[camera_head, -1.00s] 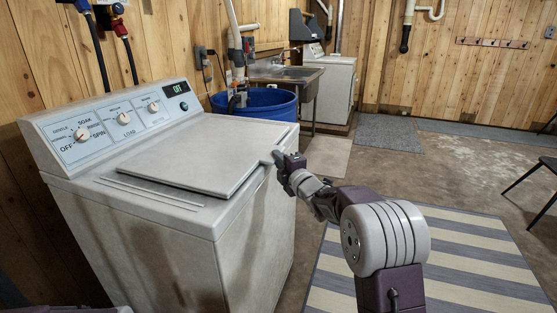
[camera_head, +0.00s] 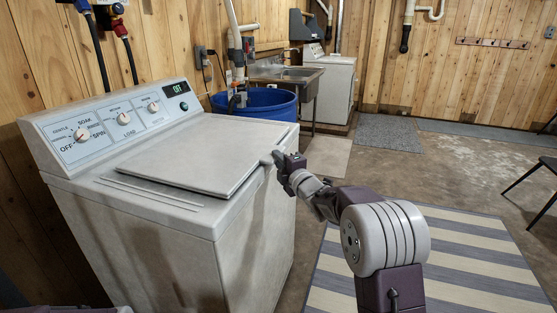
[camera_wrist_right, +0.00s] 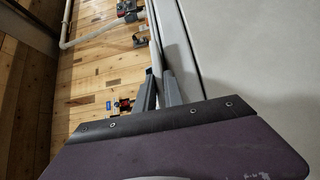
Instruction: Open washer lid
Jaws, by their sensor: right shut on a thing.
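The white washer (camera_head: 150,240) stands at the left with its control panel at the back. Its flat lid (camera_head: 200,155) lies almost level over the top, with a narrow dark gap along its near and right edges. My right gripper (camera_head: 277,158) is at the lid's right edge and is shut on it. In the right wrist view the two fingers (camera_wrist_right: 160,92) lie close together along the pale lid edge (camera_wrist_right: 172,45). The fingertips are small and partly hidden in the head view. My left gripper is not in view.
A blue tub (camera_head: 262,102) stands behind the washer, beside a metal sink (camera_head: 290,74). Wood-plank walls close off the left and back. A striped rug (camera_head: 470,255) and open concrete floor lie to the right, with a dark chair (camera_head: 540,180) at the right edge.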

